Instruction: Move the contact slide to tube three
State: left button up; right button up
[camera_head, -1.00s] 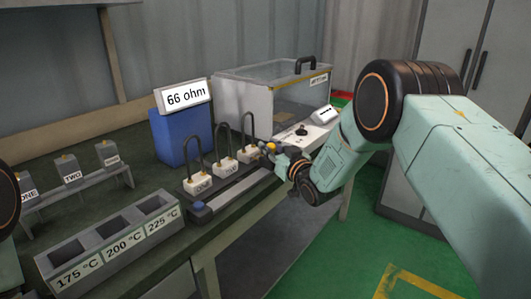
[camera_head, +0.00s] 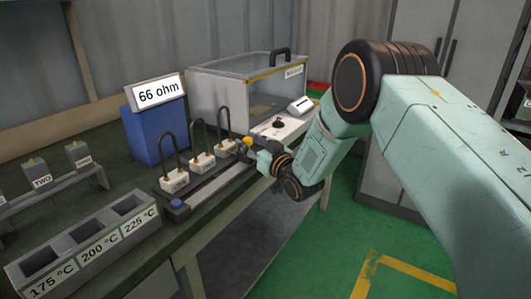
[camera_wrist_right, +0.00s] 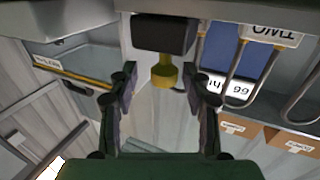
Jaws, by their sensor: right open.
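The contact slide appears to be the dark block (camera_wrist_right: 165,32) with a yellow knob (camera_wrist_right: 166,72) in the right wrist view. The knob also shows in the head view (camera_head: 248,141), at the far end of the rail (camera_head: 215,185). My right gripper (camera_wrist_right: 164,85) is open, its fingers on either side of the knob without visibly closing on it. In the head view this gripper (camera_head: 253,151) is beside tube three (camera_head: 226,147), which it partly hides. Tube one (camera_head: 174,181) and tube two (camera_head: 202,161) stand nearer along the rail. My left gripper is out of view.
A blue meter (camera_head: 155,135) reads 66 ohm behind the tubes. A clear-lidded box (camera_head: 245,85) stands beyond them. A three-well block (camera_head: 85,240) marked 175, 200 and 225 °C sits at the front left. Green floor lies right of the bench.

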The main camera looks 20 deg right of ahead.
jog(key=v, duration=1)
jog(key=shift+s, duration=0.2)
jog(key=shift+r, duration=0.1)
jog(key=s+f+m+g+h, duration=0.3)
jog(key=s+f+g, duration=0.5)
jog(key=s+f, duration=0.95)
jog(key=s+f+g, duration=0.4)
jog(key=s+f, duration=0.1)
jog(key=s, duration=0.8)
jog(key=s+a+f+g+h, duration=0.1)
jog(key=s+f+g, duration=0.4)
jog(key=s, duration=0.9)
jog(key=shift+a+f, duration=0.3)
jog(key=shift+f, duration=0.25)
